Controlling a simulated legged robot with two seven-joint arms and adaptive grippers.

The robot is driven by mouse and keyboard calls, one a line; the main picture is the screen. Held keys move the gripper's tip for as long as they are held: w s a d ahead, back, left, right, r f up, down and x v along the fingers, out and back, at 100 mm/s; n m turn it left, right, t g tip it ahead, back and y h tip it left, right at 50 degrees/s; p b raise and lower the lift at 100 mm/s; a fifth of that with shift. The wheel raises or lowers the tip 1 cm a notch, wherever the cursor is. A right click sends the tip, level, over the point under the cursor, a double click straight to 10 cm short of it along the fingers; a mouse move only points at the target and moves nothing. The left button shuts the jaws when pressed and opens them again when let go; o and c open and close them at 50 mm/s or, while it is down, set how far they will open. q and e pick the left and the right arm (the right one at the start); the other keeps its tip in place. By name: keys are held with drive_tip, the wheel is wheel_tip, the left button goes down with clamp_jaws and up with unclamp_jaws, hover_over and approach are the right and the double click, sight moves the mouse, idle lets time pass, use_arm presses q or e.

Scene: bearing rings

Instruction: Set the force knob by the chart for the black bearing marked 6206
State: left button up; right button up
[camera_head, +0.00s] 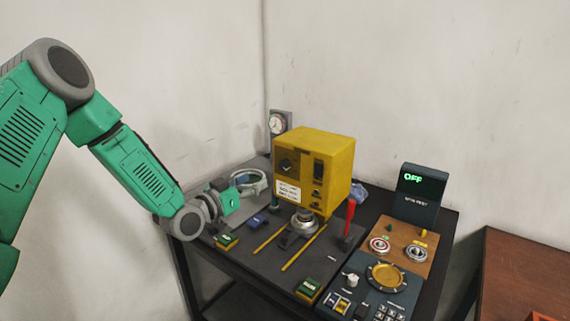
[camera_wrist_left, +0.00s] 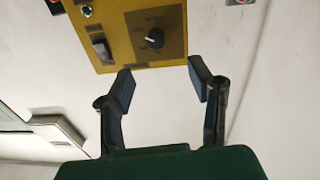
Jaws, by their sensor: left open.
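The yellow press box (camera_head: 338,175) stands near the back of the bench. Its force knob (camera_head: 286,165) is on the left front face; in the left wrist view the black knob (camera_wrist_left: 154,40) has a pale pointer line and a dark dial plate with unreadable marks. A white card with text lines (camera_head: 288,191), perhaps the chart, is below the knob, too small to read. A metal bearing ring (camera_head: 303,223) sits below the press; no 6206 mark is legible. My left gripper (camera_head: 240,190) is open and empty, left of the press; its fingertips (camera_wrist_left: 161,82) are apart from the knob.
A red-handled lever (camera_head: 350,218) stands right of the press. A wooden board (camera_head: 400,240) with two rings, a gold dish (camera_head: 387,277) and a display reading OFF (camera_head: 413,180) are further right. A pale ring-shaped object (camera_head: 262,184) lies behind my left gripper.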

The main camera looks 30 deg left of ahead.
sight(282, 166)
use_arm(q)
drive_tip(key=w, duration=0.3)
drive_tip(key=w+d, duration=0.1)
drive_tip(key=w, duration=0.2)
drive_tip(key=w+d, duration=0.1)
drive_tip(key=w, duration=0.3)
drive_tip(key=shift+d+r+p, duration=0.15)
drive_tip(key=shift+p, duration=0.15)
drive_tip(key=shift+w, duration=0.6)
drive_tip(key=shift+w+a, duration=0.1)
drive_tip(key=shift+a, duration=0.3)
drive_tip(key=c, duration=0.8)
drive_tip(key=shift+d, duration=0.3)
clamp_jaws()
